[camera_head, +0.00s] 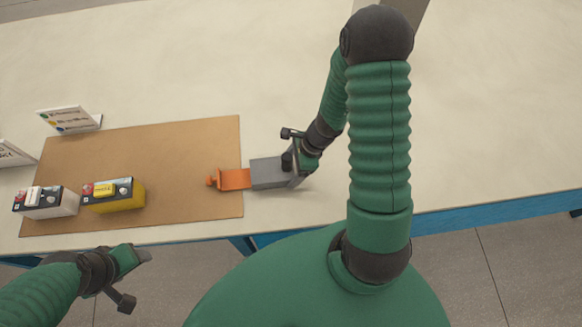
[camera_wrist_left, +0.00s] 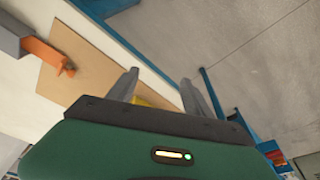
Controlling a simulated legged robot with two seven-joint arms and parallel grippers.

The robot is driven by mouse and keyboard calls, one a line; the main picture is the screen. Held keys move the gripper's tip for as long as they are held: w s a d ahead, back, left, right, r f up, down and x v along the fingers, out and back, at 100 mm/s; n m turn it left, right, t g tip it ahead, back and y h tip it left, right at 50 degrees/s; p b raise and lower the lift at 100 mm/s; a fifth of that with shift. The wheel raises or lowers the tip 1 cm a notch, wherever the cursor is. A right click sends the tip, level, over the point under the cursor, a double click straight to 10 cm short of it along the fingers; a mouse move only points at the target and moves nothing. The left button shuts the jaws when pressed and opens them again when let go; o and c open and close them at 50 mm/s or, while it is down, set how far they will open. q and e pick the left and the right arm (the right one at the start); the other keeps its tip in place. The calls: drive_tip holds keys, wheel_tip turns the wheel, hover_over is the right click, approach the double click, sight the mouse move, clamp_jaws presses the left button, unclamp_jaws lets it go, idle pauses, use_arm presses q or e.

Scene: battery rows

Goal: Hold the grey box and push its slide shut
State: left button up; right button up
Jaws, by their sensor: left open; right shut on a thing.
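The grey box (camera_head: 268,173) rests on the table just right of the brown mat. Its orange slide (camera_head: 234,180) sticks out of the box's left end, over the mat, with a small knob at its tip. My right gripper (camera_head: 293,158) is shut on the right end of the box. My left gripper (camera_head: 136,277) is open and empty in front of the table's front edge, left of and nearer than the slide. In the left wrist view its two fingers (camera_wrist_left: 160,88) are apart, and the slide (camera_wrist_left: 48,55) and part of the box (camera_wrist_left: 10,38) show at upper left.
The brown mat (camera_head: 180,165) carries a white battery (camera_head: 47,203) and a yellow battery (camera_head: 115,196) at its front left. A small sign (camera_head: 70,120) stands at its back left, and another card (camera_head: 14,154) at the left edge. The table behind is clear.

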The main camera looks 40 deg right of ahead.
use_arm(q)
drive_tip(key=shift+c, duration=0.2)
drive_tip(key=shift+w, duration=0.1)
drive_tip(key=c, duration=0.7)
drive_tip(key=w+d+f+m, duration=0.2)
drive_tip(key=w, duration=0.1)
drive_tip(key=w+d+f+m+g, duration=0.1)
drive_tip(key=shift+w+f+h, duration=0.15)
drive_tip(key=shift+w+h, duration=0.25)
clamp_jaws()
drive_tip(key=w+d+f+m+g+h, duration=0.1)
drive_tip(key=w+d+f+m+h, duration=0.2)
drive_tip(key=w+d+m+h, duration=0.6)
drive_tip(key=w+d+f+n, duration=0.1)
drive_tip(key=d+f, duration=0.1)
drive_tip(key=w+d+f+n+y, duration=0.1)
drive_tip(key=w+d+f, duration=0.1)
drive_tip(key=f, duration=0.1)
drive_tip(key=w+d+f+n+y, duration=0.1)
drive_tip(key=d+f+n, duration=0.1)
drive_tip(key=d, duration=0.1)
drive_tip(key=shift+w+f, duration=0.3)
drive_tip(key=shift+w, duration=0.05)
drive_tip(key=shift+s+d, duration=0.55)
drive_tip(key=shift+d, duration=0.3)
drive_tip(key=shift+s+d, duration=0.5)
drive_tip(key=shift+d, duration=0.35)
